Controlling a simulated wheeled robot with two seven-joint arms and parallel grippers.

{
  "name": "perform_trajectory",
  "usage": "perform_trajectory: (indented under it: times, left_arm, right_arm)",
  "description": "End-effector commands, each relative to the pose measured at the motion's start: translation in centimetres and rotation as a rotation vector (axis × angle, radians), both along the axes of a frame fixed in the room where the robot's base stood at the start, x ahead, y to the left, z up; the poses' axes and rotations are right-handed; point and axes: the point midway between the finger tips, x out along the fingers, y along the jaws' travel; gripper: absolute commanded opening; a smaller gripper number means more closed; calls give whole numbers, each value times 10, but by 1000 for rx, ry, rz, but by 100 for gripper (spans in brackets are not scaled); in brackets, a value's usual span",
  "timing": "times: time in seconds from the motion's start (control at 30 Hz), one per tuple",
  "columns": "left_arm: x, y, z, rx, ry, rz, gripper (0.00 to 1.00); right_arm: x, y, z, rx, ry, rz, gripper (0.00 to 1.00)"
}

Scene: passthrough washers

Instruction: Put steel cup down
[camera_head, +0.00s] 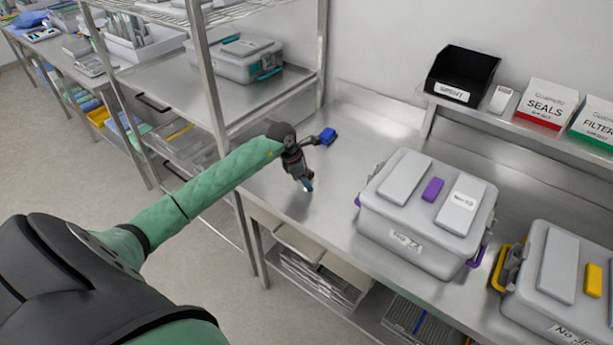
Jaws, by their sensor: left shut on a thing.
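My left gripper (316,162) is over the left end of the steel counter (345,125), close to the shelf rack's post. Its dark fingers have blue tips, one toward the back right and one pointing down toward the front. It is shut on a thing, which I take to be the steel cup. The cup's outline cannot be made out against the shiny counter, so I cannot tell whether it touches the surface. My right gripper is not in view.
A grey lidded case with purple latches (423,215) stands right of the gripper. Another with yellow latches (560,280) is at the lower right. A wire shelf rack (208,75) rises on the left. The counter between gripper and purple-latched case looks clear.

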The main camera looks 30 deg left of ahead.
Motion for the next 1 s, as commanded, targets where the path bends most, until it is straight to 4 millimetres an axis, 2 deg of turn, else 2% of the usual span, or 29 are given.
perform_trajectory:
  times: [0.43,0.47,0.57,1.0]
  left_arm:
    - [0,0,-3,0,0,0,31]
    - [0,0,-2,0,0,0,57]
    - [0,0,-2,0,0,0,75]
    - [0,0,2,0,0,0,75]
  right_arm:
    - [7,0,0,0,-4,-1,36]
    - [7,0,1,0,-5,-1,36]
    - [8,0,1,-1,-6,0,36]
    - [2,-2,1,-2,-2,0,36]
